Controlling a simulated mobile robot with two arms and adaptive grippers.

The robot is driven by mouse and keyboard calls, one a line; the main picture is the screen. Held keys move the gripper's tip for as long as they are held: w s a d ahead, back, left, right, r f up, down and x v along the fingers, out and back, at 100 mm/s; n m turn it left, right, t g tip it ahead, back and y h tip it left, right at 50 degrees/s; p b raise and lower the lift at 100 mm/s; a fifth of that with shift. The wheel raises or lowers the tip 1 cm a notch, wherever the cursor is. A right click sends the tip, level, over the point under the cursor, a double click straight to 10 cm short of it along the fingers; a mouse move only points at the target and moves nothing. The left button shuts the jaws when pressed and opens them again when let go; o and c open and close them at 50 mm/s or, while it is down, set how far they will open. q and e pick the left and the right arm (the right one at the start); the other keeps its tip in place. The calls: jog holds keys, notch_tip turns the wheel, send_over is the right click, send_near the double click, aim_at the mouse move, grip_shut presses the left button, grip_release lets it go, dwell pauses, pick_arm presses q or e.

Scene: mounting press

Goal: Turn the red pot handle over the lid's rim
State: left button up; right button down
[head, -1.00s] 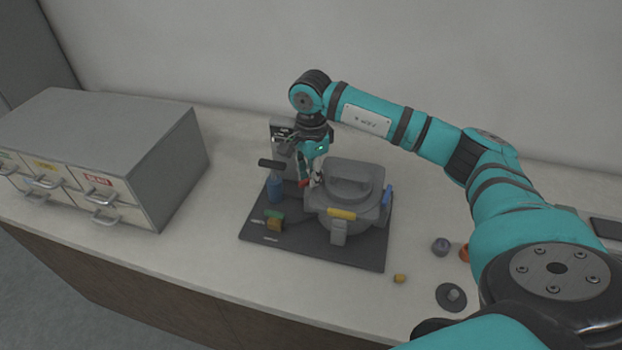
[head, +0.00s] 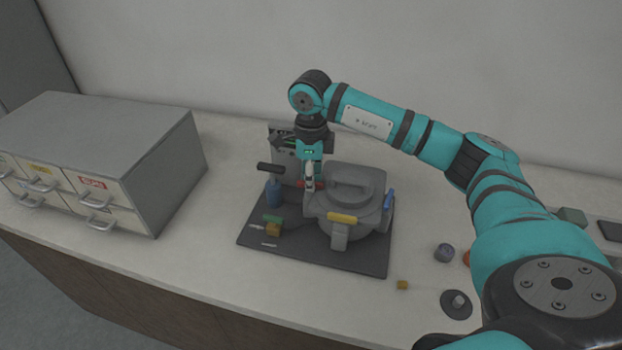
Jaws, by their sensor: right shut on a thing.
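The grey press pot (head: 340,218) with its round lid (head: 352,187) stands on a dark base plate (head: 285,256). A yellow handle (head: 342,218) is at the pot's front and a blue handle (head: 389,199) at its right. The red handle (head: 317,184) is at the pot's left rim, mostly hidden by my right gripper (head: 309,184). That gripper points down and is shut on the red handle. Whether the handle lies over the lid's rim is too small to tell. My left gripper is out of view.
A blue bottle-like part (head: 274,192), a dark lever (head: 270,167) and a green-and-yellow part (head: 273,228) are left of the pot. A grey drawer cabinet (head: 120,150) stands at the left. Small loose parts, including a dark disc (head: 456,304), lie at the right front.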

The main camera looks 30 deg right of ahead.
jog(key=shift+w+d+r, duration=0.1)
jog(key=shift+r, duration=0.05)
jog(key=c, duration=1.6)
grip_release()
jog(key=shift+c, duration=0.2)
notch_tip(320, 180, up, 12)
